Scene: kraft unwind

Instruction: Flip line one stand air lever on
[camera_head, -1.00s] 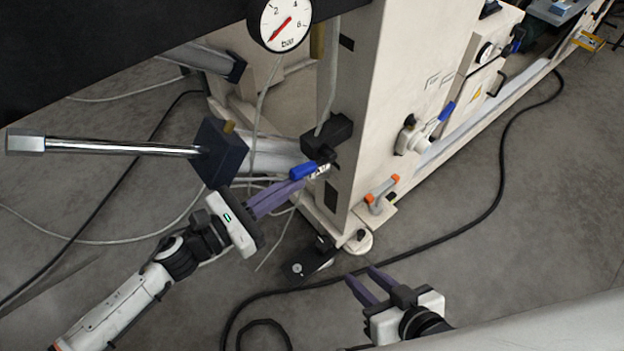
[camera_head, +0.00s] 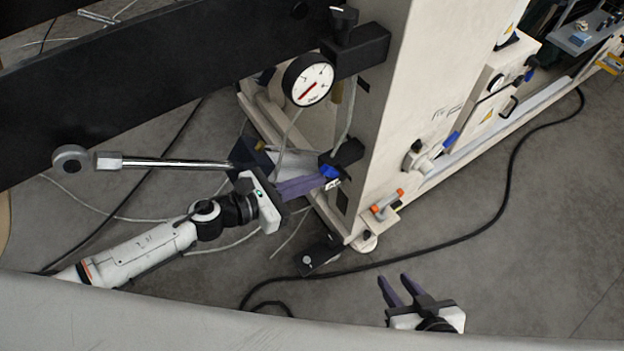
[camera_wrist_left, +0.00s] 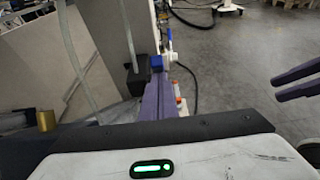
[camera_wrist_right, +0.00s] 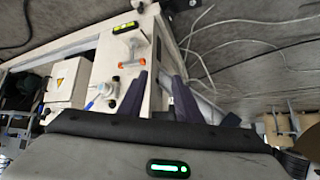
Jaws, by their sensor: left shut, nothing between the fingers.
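The small blue air lever (camera_head: 328,171) sits on a dark valve fitting (camera_head: 348,153) at the near edge of the beige stand (camera_head: 385,130). My left gripper (camera_head: 334,180) has its purple fingers together, with tips right at the lever. I cannot tell whether they touch it. In the left wrist view, the blue lever (camera_wrist_left: 156,62) shows just beyond the fingertips, partly hidden. A round gauge (camera_head: 308,82) with a red needle is mounted above the valve. My right gripper (camera_head: 396,277) is open and empty, low and in front of the stand.
Another blue-handled valve (camera_head: 420,155) and an orange-ended handle (camera_head: 387,204) are on the stand's right face. A chrome bar (camera_head: 170,162) stretches above my left arm. A black cable (camera_head: 470,235) crosses the floor. Open floor lies to the right.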

